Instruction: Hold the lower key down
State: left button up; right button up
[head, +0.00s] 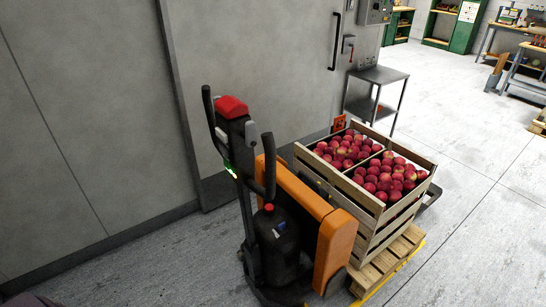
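An electric pallet truck with an orange body (337,236) stands in the middle of the head view. Its upright tiller (247,200) has two dark loop handles and a red cap (231,106) on top. A small green light shows on the tiller's side. I cannot make out the lower key; any keys on the tiller head are too small or hidden to tell. A wooden crate (383,226) of red apples sits on a wooden pallet (382,268) on the truck's far side. Neither of my grippers is in view.
A grey sliding door (260,60) with a dark handle stands behind the truck. A metal side table (378,76) stands beyond the crate, below a wall control box (374,11). Green shelves and workbenches are at the far right.

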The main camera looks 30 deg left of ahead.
aim_at(223, 148)
jog(key=j+u, duration=0.1)
jog(key=u, duration=0.6)
jog(key=i+u, duration=0.15)
jog(key=u, duration=0.2)
jog(key=j, duration=0.05)
